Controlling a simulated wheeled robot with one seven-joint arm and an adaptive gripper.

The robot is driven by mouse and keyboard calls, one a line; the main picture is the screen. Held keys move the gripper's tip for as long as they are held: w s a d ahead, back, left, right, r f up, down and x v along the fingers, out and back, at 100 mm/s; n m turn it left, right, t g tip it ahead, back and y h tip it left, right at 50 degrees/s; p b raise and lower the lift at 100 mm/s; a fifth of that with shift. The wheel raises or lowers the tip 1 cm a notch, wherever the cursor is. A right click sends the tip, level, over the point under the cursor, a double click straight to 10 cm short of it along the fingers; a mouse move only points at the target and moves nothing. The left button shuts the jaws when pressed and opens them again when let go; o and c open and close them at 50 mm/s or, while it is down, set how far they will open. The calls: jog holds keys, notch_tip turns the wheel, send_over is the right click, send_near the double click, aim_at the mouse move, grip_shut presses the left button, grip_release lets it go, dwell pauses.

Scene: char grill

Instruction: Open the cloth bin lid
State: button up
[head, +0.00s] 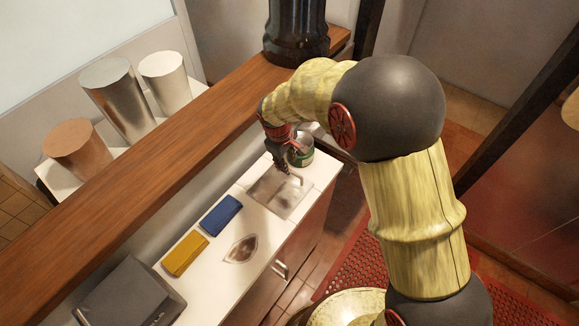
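A square metal lid (272,191) is set flush in the white counter and looks shut. It has a thin raised handle (297,177) near its far right edge; I take it for the cloth bin lid. My gripper (282,166) points down over the lid's far edge, close to the handle. I cannot tell whether it touches the handle or whether its fingers are apart; they are dark and small here. A folded blue cloth (221,215) and a folded yellow cloth (185,253) lie on the counter to the left.
A dark box (130,297) sits at the near left. A raised wooden ledge (150,170) runs along the back.

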jog(key=shift+w+d+f, duration=0.15)
jog(key=shift+w+f, duration=0.05)
jog(key=shift+f, duration=0.95)
jog(key=shift+w+d+f, duration=0.15)
jog(key=shift+f, duration=1)
jog(key=c, duration=0.4)
jog(key=c, duration=0.3)
grip_shut()
